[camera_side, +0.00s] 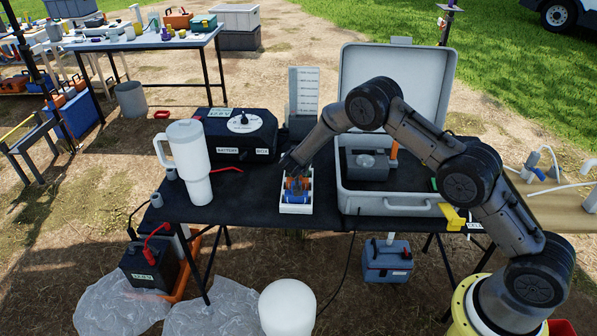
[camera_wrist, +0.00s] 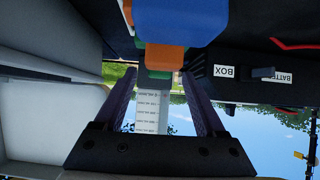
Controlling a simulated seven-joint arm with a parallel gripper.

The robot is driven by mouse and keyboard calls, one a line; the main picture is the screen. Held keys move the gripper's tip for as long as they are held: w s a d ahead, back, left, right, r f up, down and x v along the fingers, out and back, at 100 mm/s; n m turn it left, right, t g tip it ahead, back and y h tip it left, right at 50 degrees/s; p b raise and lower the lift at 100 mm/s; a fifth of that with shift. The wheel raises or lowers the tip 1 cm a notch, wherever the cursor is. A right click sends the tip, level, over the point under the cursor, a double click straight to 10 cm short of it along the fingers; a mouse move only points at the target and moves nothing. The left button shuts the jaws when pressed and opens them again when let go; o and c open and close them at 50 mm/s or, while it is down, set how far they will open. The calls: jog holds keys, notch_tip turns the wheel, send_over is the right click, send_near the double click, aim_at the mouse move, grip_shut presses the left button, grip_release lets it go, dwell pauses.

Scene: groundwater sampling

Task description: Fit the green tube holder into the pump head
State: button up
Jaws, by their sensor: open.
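A white tray (camera_side: 296,208) lies near the table's front edge, with blue and orange pieces in it. My gripper (camera_side: 295,178) is over the tray's far part and hides some of its contents. In the wrist view my gripper (camera_wrist: 160,78) is open, its two dark fingers apart. A green piece (camera_wrist: 158,75) shows between them, partly behind an orange piece (camera_wrist: 164,57) and a blue piece (camera_wrist: 172,18). I cannot tell whether the fingers touch the green piece. A grey device (camera_side: 368,164), seemingly the pump, sits in the open case; its head is not clear.
The open grey case (camera_side: 390,204) stands right of the tray. A black battery box (camera_side: 235,137) and a white handled tumbler (camera_side: 190,160) stand to the left. A graduated white panel (camera_side: 303,92) stands behind my gripper. The table between tumbler and tray is mostly clear.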

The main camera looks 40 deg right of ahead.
jog(key=shift+x, duration=1.35)
grip_shut()
jog(key=shift+r, duration=0.1)
